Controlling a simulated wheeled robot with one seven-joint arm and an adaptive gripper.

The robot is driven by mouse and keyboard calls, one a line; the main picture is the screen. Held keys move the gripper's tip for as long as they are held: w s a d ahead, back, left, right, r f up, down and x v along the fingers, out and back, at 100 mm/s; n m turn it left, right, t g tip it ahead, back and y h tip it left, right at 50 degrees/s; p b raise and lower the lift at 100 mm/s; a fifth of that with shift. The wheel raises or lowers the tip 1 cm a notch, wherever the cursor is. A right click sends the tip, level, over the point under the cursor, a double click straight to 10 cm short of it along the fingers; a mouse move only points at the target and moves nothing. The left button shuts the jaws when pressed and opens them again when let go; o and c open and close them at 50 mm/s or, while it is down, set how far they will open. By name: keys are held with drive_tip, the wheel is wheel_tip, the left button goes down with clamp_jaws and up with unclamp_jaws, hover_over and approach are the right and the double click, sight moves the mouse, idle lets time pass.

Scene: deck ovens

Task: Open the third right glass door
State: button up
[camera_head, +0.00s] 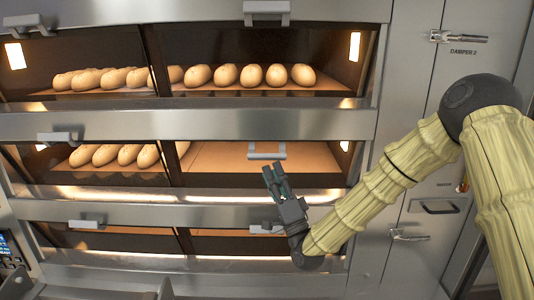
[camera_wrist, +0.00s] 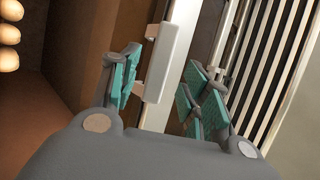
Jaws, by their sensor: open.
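The deck oven front shows right-hand glass doors on three levels in the head view. The middle right door (camera_head: 215,160) has a U-shaped pale handle (camera_head: 267,153) at its top edge; bare orange deck shows behind the glass. The lowest right door (camera_head: 218,245) has its own handle (camera_head: 258,229), partly behind my gripper. My gripper (camera_head: 273,172) is open, its fingertips just below the middle handle. In the wrist view, a pale handle (camera_wrist: 168,50) stands between the teal finger pads of my gripper (camera_wrist: 165,85). Whether either pad touches it, I cannot tell.
Loaves (camera_head: 250,75) lie behind the top right door, others (camera_head: 115,155) behind the middle left door. Left-hand handles (camera_head: 60,137) stick out from the front. A steel panel with latches (camera_head: 458,37) lies to the right, partly behind my arm.

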sight(267, 160)
drive_tip(key=shift+p+x, duration=0.75)
drive_tip(key=shift+x, duration=2.45)
clamp_jaws()
